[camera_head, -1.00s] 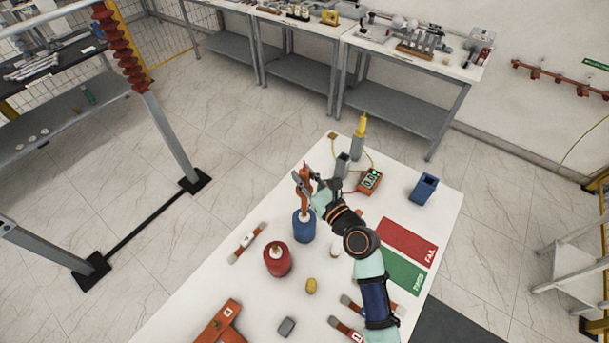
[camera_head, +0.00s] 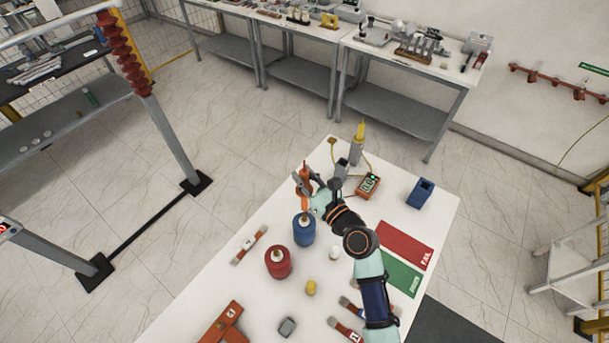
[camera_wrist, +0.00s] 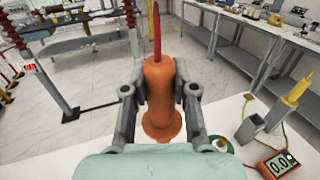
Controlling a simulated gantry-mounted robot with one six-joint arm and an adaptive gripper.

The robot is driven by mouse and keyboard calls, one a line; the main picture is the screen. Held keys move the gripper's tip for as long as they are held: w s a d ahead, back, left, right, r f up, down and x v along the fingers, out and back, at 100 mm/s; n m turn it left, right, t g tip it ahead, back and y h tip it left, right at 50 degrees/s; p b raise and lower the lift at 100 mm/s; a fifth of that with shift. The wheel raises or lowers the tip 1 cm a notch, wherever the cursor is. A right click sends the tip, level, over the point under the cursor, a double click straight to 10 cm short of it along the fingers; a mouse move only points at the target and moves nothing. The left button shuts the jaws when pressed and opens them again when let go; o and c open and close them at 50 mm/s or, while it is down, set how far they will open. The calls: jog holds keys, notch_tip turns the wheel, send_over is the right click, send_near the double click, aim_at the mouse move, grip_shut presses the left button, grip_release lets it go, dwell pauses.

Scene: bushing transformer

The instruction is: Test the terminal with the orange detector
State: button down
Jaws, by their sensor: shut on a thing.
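The orange detector (camera_head: 304,182) is upright in my gripper (camera_head: 308,184), with its red tip pointing up. In the wrist view, my gripper (camera_wrist: 160,95) is shut around the orange body of the detector (camera_wrist: 159,85), one finger on each side. A wider orange flange shows low on the body, and the lower end is hidden. In the head view, the detector's lower end is just above or at the top of a blue cylinder (camera_head: 304,232); I cannot tell whether they touch. A red cylinder (camera_head: 278,264) with a pale top stands nearer, to the left.
An orange meter (camera_head: 368,185) with a lit display sits behind my arm, near a grey holder (camera_head: 342,168) and a yellow probe (camera_head: 360,132).

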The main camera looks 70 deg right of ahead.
aim_at(304, 171)
jog(key=shift+r+p, duration=1.75)
jog(key=shift+r, duration=0.2)
jog(key=shift+f, duration=0.1)
